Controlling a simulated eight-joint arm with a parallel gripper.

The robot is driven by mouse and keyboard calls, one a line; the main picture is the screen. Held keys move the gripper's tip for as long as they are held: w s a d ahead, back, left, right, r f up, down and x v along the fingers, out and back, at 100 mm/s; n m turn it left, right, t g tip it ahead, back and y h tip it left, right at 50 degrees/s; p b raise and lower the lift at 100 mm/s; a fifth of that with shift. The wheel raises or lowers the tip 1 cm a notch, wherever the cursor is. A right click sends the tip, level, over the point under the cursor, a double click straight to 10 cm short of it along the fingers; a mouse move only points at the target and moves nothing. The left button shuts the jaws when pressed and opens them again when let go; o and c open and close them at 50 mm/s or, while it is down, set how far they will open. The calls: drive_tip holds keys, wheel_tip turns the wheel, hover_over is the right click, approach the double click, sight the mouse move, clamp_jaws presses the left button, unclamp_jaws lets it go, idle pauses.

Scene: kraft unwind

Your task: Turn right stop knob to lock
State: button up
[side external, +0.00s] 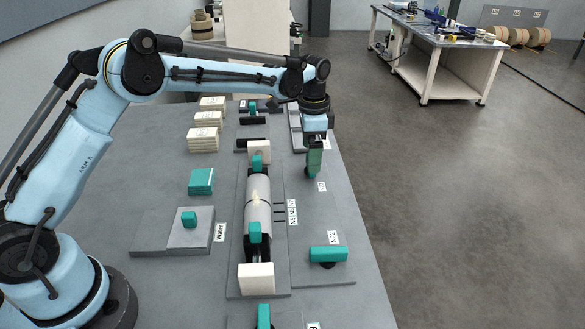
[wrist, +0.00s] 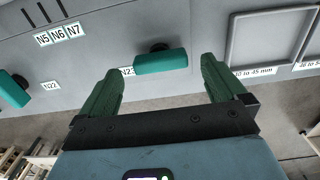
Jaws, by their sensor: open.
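My gripper (wrist: 163,72) has green fingers, spread apart and empty in the wrist view. A teal bar-shaped knob (wrist: 160,62) on a dark round base shows in the gap between the fingertips, its long side running from finger to finger. The label beside it is partly hidden. A second teal knob (wrist: 12,88) is at the left edge, by a label reading N22. In the side view my gripper (side external: 314,172) points down over the right side of the bench, and the knob under it is mostly hidden. The nearer teal knob (side external: 328,253) lies crosswise. I cannot tell whether the fingers touch the knob.
A pale roller (side external: 258,205) with teal clamps lies on a grey plate left of my gripper. A teal block (side external: 201,181), a small teal knob (side external: 189,219) and stacks of pale blocks (side external: 203,140) stand farther left. The bench's right edge is close by, with open floor beyond.

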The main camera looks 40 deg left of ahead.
drive_tip(key=shift+f, duration=0.95)
drive_tip(key=c, duration=1.1)
drive_tip(key=shift+o, duration=0.2)
